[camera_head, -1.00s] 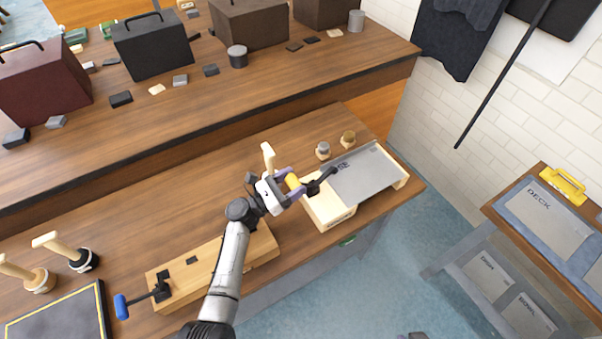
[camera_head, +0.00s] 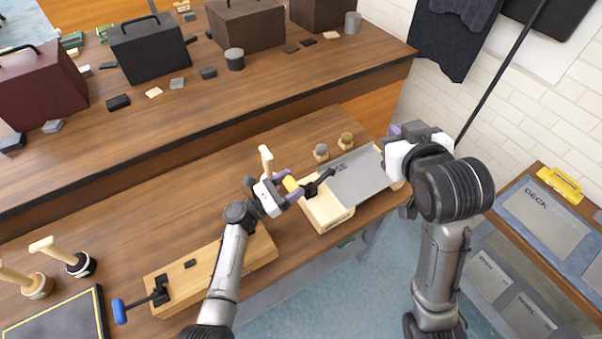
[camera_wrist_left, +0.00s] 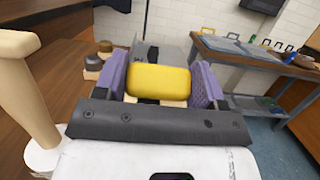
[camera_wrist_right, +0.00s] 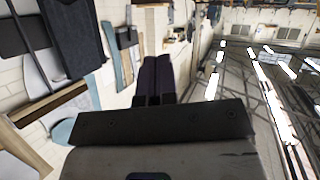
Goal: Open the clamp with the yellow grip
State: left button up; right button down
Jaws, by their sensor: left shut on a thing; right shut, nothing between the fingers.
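The clamp's yellow grip (camera_head: 291,184) sits between the purple fingers of my left gripper (camera_head: 289,190), which is shut on it. In the left wrist view the yellow grip (camera_wrist_left: 158,80) fills the space between the fingers. The clamp's dark arm (camera_head: 320,183) runs from the grip to the right, toward the wooden fixture (camera_head: 330,209) with a grey plate (camera_head: 358,177). The clamp's base is hard to make out. My right gripper (camera_head: 396,131) is raised in front of the plate's right end. Its fingers are shut and empty in the right wrist view (camera_wrist_right: 156,80).
A blue-handled clamp (camera_head: 121,311) is on a wooden block (camera_head: 215,262) at the left. Wooden-handled tools (camera_head: 68,256) stand at far left. Two small round-topped pieces (camera_head: 346,141) stand behind the plate. A side table (camera_head: 545,225) with a yellow-handled item is at right.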

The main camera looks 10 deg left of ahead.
pick_arm(q)
jog(key=shift+f, duration=0.2)
pick_arm(e)
jog(key=w+a+r+n+g+y, duration=0.1)
jog(key=w+a+r+n+g, duration=0.1)
jog(key=w+a+r, duration=0.45)
pick_arm(q)
jog(key=shift+a, duration=0.1)
pick_arm(e)
jog(key=n+g, duration=0.2)
jog(key=g, duration=0.8)
send_over(295, 181)
jog(key=w+d, duration=0.1)
jog(key=d, duration=0.6)
notch_tip(295, 181, down, 20)
jog(key=shift+y, duration=0.4)
jog(key=shift+s+a+x, duration=0.1)
jog(key=shift+s+x, duration=0.25)
jog(key=shift+x, duration=1.7)
jog(key=shift+s+a+x, duration=0.1)
jog(key=shift+s+x, duration=0.25)
jog(key=shift+x, duration=1.7)
jog(key=shift+s+x, duration=0.35)
jog(key=shift+x, duration=1.7)
